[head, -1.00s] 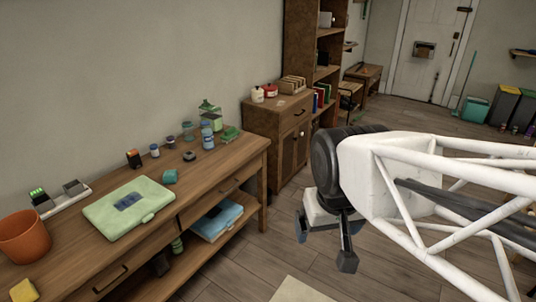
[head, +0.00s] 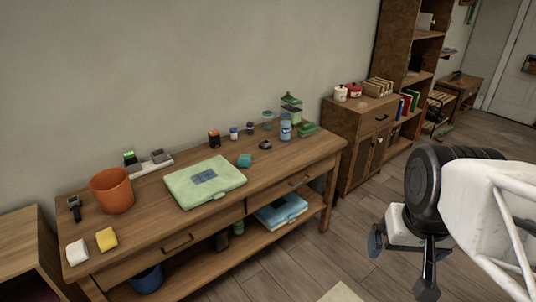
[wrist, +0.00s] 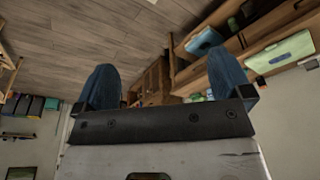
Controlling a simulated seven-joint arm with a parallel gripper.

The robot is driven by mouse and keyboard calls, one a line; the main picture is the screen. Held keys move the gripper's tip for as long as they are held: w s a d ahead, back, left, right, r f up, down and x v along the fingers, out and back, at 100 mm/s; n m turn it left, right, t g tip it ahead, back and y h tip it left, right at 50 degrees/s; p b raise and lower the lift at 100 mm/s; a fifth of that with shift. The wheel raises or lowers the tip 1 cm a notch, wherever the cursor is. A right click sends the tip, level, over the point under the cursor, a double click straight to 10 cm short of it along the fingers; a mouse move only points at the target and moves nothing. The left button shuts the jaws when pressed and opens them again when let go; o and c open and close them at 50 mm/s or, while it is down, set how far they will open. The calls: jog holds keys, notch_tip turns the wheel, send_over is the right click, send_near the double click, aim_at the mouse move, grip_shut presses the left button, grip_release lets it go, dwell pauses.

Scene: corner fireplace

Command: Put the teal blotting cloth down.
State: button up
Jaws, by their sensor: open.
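A small teal folded thing (head: 244,160), which looks like the blotting cloth, lies on the wooden workbench (head: 290,163), just right of a pale green case. My gripper (head: 401,264) is open and empty, out over the floor to the right of the bench and well apart from the teal thing. In the wrist view, my gripper's two blue fingers (wrist: 165,86) are spread with nothing held between them. I cannot make out the teal thing in that view.
The pale green case (head: 205,181), an orange pot (head: 112,190), a yellow sponge (head: 107,239) and several small jars stand on the bench. A blue case (head: 281,211) lies on its lower shelf. A wooden cabinet (head: 350,127) stands beyond. Bare floor lies between bench and gripper.

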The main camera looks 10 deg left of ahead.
jog(key=w+a+r, duration=0.2)
jog(key=w, duration=0.6)
jog(key=w+a+r, duration=0.2)
jog(key=w, duration=0.6)
jog(key=w+a+r, duration=0.2)
jog(key=w+r, duration=0.1)
jog(key=w, duration=0.5)
jog(key=w+a+f, duration=0.1)
jog(key=w+a, duration=0.2)
jog(key=w, duration=0.4)
jog(key=w+a+f+g, duration=0.1)
jog(key=w+a, duration=0.2)
jog(key=w, duration=0.4)
jog(key=w+a+f, duration=0.2)
jog(key=w+a, duration=0.1)
jog(key=w, duration=0.4)
jog(key=shift+g, duration=0.8)
jog(key=w+a+f, duration=1.8)
jog(key=w+f, duration=0.1)
jog(key=w+a+f, duration=0.9)
jog(key=w, duration=0.1)
jog(key=shift+a+f, duration=0.2)
jog(key=shift+a, duration=0.1)
jog(key=shift+w+a+f, duration=0.25)
jog(key=shift+a+f, duration=0.1)
jog(key=shift+f, duration=0.15)
